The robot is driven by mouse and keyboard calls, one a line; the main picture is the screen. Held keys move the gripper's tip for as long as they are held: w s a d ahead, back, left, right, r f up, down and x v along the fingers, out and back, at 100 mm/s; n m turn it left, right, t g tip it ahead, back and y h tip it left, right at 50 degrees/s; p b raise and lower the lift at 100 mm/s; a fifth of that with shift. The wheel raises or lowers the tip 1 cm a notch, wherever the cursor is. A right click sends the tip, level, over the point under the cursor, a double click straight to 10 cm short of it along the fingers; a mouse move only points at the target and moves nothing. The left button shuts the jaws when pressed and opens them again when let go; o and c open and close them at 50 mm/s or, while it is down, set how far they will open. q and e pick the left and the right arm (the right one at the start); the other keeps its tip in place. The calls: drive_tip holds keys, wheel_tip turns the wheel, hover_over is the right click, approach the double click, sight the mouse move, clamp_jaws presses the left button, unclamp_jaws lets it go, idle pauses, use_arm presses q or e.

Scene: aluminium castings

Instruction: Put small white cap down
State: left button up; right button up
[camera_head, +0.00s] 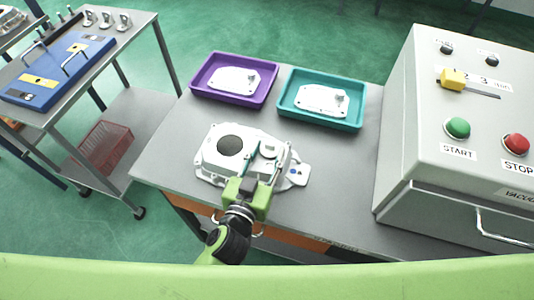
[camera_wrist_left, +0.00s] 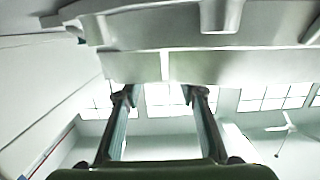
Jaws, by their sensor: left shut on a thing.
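My left gripper (camera_head: 262,172) reaches in from the front of the table over the right part of a white casting (camera_head: 210,165). It is shut on the small white cap (camera_head: 269,150), which shows just beyond the fingertips, at the casting. I cannot tell whether the cap touches the casting. The casting has a round dark disc (camera_head: 230,145) on its left part. The cap is not clearly told apart there. My right gripper is not in view.
A purple tray (camera_head: 197,87) and a teal tray (camera_head: 320,120) stand at the back of the grey table (camera_head: 165,150), each holding a white casting. A flat plate (camera_head: 298,176) shows right of the middle casting. A grey control box (camera_head: 410,150) bounds the right side.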

use_arm(q)
drive_tip(key=shift+s+f, duration=0.15)
drive_tip(key=shift+f, duration=0.6)
drive_tip(key=o, duration=0.7)
drive_tip(key=shift+f, duration=0.15)
drive_tip(key=shift+r, duration=0.65)
drive_tip(key=b+v, duration=0.1)
drive_tip(key=v, duration=0.9)
drive_tip(key=shift+s+a+b, duration=0.1)
drive_tip(key=shift+s+b, duration=0.15)
drive_tip(key=shift+b, duration=0.15)
drive_tip(key=shift+s+a+r, duration=0.2)
drive_tip(key=shift+s+r, duration=0.15)
drive_tip(key=shift+s, duration=0.25)
